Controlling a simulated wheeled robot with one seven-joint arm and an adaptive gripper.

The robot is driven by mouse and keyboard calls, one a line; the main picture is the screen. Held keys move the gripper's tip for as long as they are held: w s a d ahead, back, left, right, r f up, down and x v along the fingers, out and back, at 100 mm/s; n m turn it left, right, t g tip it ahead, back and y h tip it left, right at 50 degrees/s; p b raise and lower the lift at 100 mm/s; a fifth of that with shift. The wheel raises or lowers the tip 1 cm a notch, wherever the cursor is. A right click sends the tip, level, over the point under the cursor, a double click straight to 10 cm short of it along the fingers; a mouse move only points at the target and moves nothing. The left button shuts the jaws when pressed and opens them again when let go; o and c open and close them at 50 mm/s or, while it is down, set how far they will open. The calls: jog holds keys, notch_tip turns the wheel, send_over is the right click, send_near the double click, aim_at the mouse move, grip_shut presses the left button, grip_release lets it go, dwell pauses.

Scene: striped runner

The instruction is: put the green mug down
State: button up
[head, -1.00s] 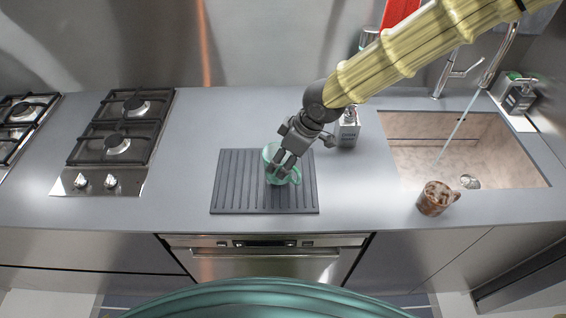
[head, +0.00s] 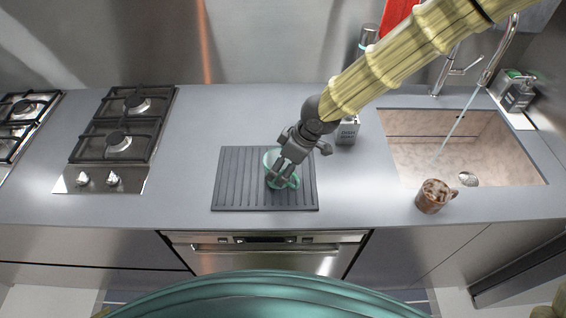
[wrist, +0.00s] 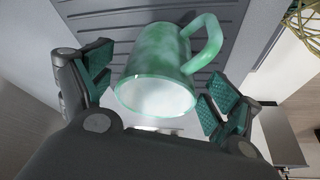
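The green mug (head: 270,160) is at the dark ribbed mat (head: 235,185), right of the mat's middle, and appears to rest on it. In the wrist view the mug (wrist: 158,65) shows its pale open end towards me and its handle to the upper right. My gripper (head: 282,172) reaches down over the mug from the upper right and hides part of it. In the wrist view my gripper's (wrist: 160,85) dark green pads stand wide apart on either side of the mug, with a narrow gap at the left pad. Contact at the right pad is hard to tell.
A brown mug (head: 432,197) stands right of the mat, near the sink (head: 420,155) with running water. A soap bottle (head: 347,131) stands behind my gripper. A gas hob (head: 120,140) lies to the left. The counter between hob and mat is clear.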

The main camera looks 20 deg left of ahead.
jog(key=b+v, duration=0.2)
jog(key=v, duration=1)
dwell(0.3)
jog(key=shift+r, duration=0.1)
dwell(1.1)
